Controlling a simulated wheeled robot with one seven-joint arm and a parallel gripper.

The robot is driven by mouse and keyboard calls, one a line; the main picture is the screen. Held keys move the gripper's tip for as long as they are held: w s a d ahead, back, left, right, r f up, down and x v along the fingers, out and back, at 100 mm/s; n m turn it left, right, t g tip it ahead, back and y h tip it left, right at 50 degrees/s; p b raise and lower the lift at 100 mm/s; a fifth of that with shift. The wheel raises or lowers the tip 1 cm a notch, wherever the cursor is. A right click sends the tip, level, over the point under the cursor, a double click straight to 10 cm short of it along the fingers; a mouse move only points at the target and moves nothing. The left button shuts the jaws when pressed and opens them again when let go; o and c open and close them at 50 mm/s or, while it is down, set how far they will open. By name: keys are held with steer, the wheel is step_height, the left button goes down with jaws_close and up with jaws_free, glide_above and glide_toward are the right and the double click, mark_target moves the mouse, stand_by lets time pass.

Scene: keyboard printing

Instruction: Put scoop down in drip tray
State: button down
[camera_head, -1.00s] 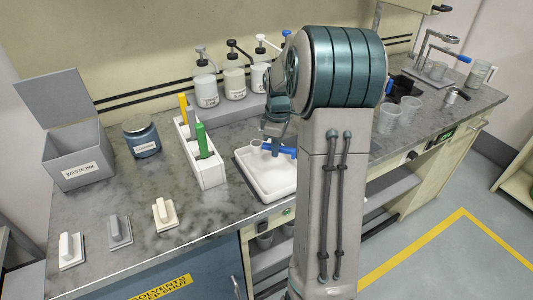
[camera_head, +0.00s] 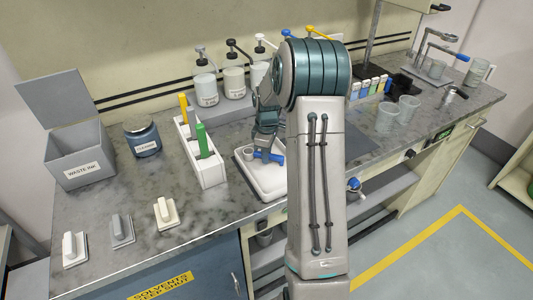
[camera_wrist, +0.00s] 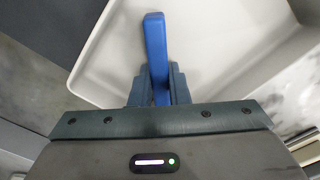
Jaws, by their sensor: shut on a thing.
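The scoop has a blue handle (camera_head: 270,157) and a small pale grey cup (camera_head: 249,154). My gripper (camera_head: 262,148) is shut on the scoop's handle. The wrist view shows the blue handle (camera_wrist: 156,50) between the two fingers (camera_wrist: 158,88), with its end pointing up in the picture; the cup is out of that view. The white drip tray (camera_head: 262,190) lies on the counter below the scoop, and its wall also shows in the wrist view (camera_wrist: 95,60). The scoop is over the tray, low down; I cannot tell whether it touches the tray floor.
A white rack (camera_head: 212,173) with yellow and green handled tools stands just left of the tray. Pump bottles (camera_head: 235,82) stand behind. Clear beakers (camera_head: 387,117) are to the right. The counter's front edge is close to the tray.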

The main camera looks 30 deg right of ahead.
steer(key=shift+f, duration=0.2)
steer(key=c, duration=1.4)
jaws_free()
steer(key=shift+r, duration=0.1)
steer(key=shift+r, duration=0.1)
step_height(320, 180, up, 12)
steer(key=s+a+r+m+t, duration=0.1)
steer(key=s+a+r+m, duration=0.4)
steer(key=s+a, duration=0.55)
steer(key=s+a+m, duration=0.1)
steer(key=s+a, duration=0.1)
steer(key=s, duration=0.3)
steer(key=s+a+f+m+t, duration=0.1)
steer(key=s+a+m, duration=0.1)
steer(key=s, duration=0.3)
steer(key=s+a+f+m, duration=0.1)
steer(key=s+a, duration=0.1)
steer(key=s, duration=0.4)
steer(key=shift+s+t+b, duration=0.1)
steer(key=shift+t+b, duration=0.25)
steer(key=shift+t, duration=0.05)
